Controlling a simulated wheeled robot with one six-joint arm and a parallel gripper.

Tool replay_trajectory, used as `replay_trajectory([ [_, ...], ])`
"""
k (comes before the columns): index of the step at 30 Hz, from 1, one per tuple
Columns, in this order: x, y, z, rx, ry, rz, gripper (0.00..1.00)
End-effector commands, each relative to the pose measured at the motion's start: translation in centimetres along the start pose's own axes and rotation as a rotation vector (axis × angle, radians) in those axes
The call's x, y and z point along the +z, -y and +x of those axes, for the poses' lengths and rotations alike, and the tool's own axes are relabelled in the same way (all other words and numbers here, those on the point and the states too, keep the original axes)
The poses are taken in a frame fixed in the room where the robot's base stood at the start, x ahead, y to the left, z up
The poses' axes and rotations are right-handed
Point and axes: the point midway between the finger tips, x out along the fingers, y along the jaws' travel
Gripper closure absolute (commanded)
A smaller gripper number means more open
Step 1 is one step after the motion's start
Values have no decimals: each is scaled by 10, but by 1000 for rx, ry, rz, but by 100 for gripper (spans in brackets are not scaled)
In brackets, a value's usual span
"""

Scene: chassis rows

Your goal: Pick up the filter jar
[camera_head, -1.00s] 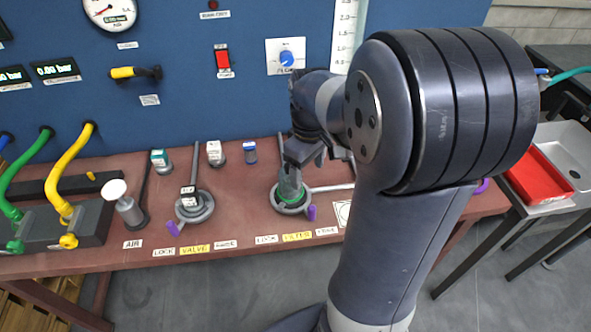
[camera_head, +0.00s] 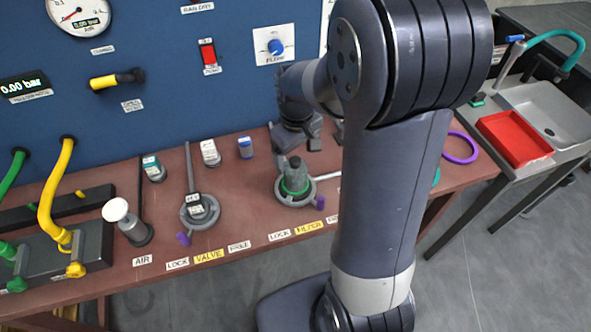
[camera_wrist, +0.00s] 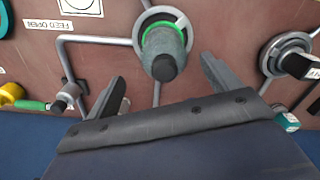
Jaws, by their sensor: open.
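The filter jar (camera_head: 294,176) is a grey-green cylinder with a dark top and a bright green band at its base. It stands upright in a grey ring mount on the bench, behind the yellow FILTER label (camera_head: 309,228). In the wrist view the jar (camera_wrist: 163,50) shows at the top middle, its dark knob toward the camera. My gripper (camera_wrist: 162,78) is open, its two fingers apart with the jar beyond and between them in the picture. In the head view my gripper (camera_head: 296,135) is just behind and above the jar, apart from it.
A purple lever (camera_head: 320,203) sticks out at the mount's right front. The valve unit (camera_head: 197,210) stands to the left, with small bottles behind it. Grey pipes (camera_wrist: 95,40) run along the bench near the jar. The blue panel (camera_head: 170,60) rises behind.

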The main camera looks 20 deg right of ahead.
Motion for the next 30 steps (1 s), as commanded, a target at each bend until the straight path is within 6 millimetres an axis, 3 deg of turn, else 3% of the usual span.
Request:
replay_trajectory([
  [9, 3, 6, 41, -1, 4, 0, 15],
  [17, 2, 6, 44, 0, 0, 0, 15],
  [30, 2, 6, 44, 0, 0, 0, 50],
])
